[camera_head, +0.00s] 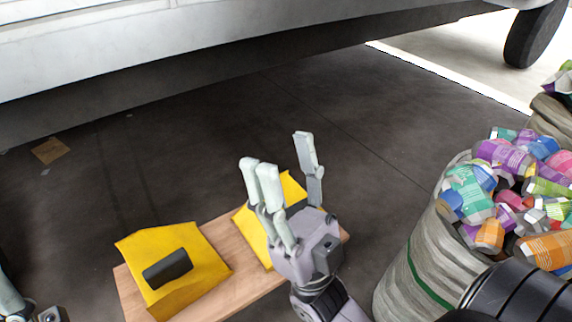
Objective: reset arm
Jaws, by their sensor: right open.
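My right gripper (284,158) is in the middle of the head view, above the right end of a wooden board. Its fingers point up and away, spread apart, with nothing between them. My left arm shows only as a small part at the lower left edge, and its fingertips are not visible.
The wooden board (245,283) bears a yellow piece (150,243) with a black block (167,269) and a second yellow piece (250,235), partly hidden by my right gripper. A sack (412,268) full of cans stands right. A white vehicle-like body (200,45) spans the top. Dark floor between is mostly clear.

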